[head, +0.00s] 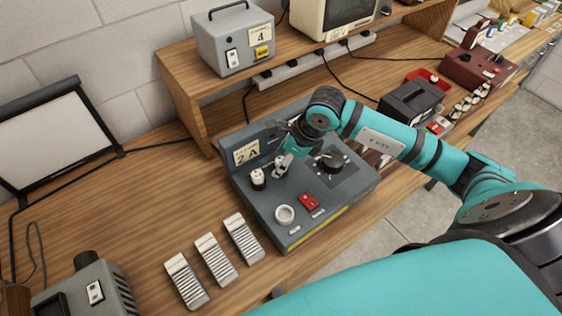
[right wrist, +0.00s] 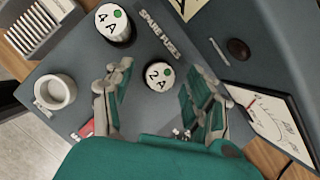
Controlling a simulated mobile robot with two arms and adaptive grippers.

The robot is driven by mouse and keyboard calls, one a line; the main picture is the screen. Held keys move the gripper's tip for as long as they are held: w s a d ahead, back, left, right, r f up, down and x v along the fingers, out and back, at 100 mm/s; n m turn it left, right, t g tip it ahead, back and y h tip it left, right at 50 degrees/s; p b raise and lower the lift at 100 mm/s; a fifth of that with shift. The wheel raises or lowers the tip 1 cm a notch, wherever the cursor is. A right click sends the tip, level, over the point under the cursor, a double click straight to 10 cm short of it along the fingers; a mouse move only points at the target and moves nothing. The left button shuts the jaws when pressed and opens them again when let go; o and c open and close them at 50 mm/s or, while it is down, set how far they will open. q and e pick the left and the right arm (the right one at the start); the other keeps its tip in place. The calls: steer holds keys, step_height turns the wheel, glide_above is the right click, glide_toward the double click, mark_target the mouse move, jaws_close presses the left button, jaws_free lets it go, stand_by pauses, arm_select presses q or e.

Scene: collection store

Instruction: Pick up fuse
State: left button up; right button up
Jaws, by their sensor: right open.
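A white cylindrical fuse marked 2 A with a green dot (right wrist: 158,75) stands upright on the grey panel, close to the SPARE FUSES label. My right gripper (right wrist: 157,82) is open, with its two teal-padded fingers on either side of this fuse and apart from it. In the head view, my right gripper (head: 286,158) is over the grey console (head: 262,215) and partly hides the fuse. A second fuse, marked 4 A (right wrist: 115,23), stands beside it; it also shows in the head view (head: 258,178). My left gripper is out of view.
A round white socket (head: 284,214), a red switch (head: 309,202) and a black knob (head: 331,161) sit on the console. Several ribbed blocks (head: 215,258) lie left of it. A wooden shelf (head: 185,105) with a grey box (head: 235,40) stands behind.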

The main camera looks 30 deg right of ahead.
jaws_close()
stand_by(0.4)
